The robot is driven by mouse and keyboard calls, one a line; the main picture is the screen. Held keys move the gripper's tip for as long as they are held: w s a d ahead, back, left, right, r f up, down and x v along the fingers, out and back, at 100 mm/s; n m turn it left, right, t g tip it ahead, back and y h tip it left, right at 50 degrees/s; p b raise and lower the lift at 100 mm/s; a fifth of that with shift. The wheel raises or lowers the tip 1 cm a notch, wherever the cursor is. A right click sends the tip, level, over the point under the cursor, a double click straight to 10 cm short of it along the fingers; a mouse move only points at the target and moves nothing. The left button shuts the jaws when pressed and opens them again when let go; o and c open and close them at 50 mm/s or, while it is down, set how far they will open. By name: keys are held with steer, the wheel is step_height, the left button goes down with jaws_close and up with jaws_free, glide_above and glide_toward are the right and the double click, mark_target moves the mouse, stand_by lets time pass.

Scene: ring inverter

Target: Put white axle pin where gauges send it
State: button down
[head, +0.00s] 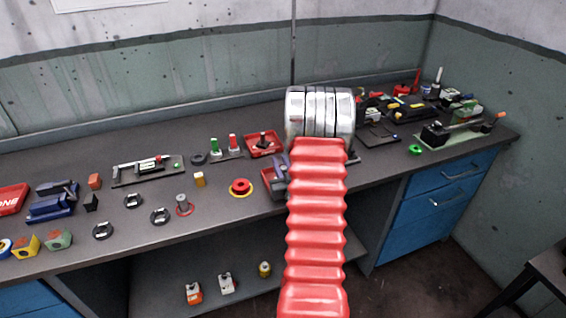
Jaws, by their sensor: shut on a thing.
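My arm's red bellows and silver end stand in the middle of the head view and hide my gripper's jaws, so I cannot see what they hold. I cannot make out a white axle pin. Three small dark round pieces with pale faces, perhaps gauges, lie on the bench left of the arm: one (133,201), a second (160,216) and a third (103,231). I cannot read them. A small grey upright piece (181,199) stands within a red ring. A red tray (250,143) holding a dark piece is beside the arm; another red tray (268,187) is partly hidden.
The grey bench (230,215) runs along the wall. A red button (241,186) and a green-and-red peg stand (226,155) sit left of the arm. Boxes and tools crowd the right end around a pale green base (455,134). Blue drawers (440,205) are below.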

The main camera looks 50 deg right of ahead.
steer(key=shift+f, duration=0.35)
steer(key=shift+s+a+f, duration=0.1)
steer(key=shift+s+f, duration=0.05)
steer(key=shift+f, duration=0.3)
steer(key=c, duration=1.6)
jaws_free()
steer(key=shift+s+f, duration=0.1)
steer(key=shift+r, duration=0.5)
steer(key=v, duration=1.1)
steer(key=shift+s+a+r, duration=0.15)
steer(key=shift+a+r, duration=0.1)
steer(key=shift+r, duration=0.15)
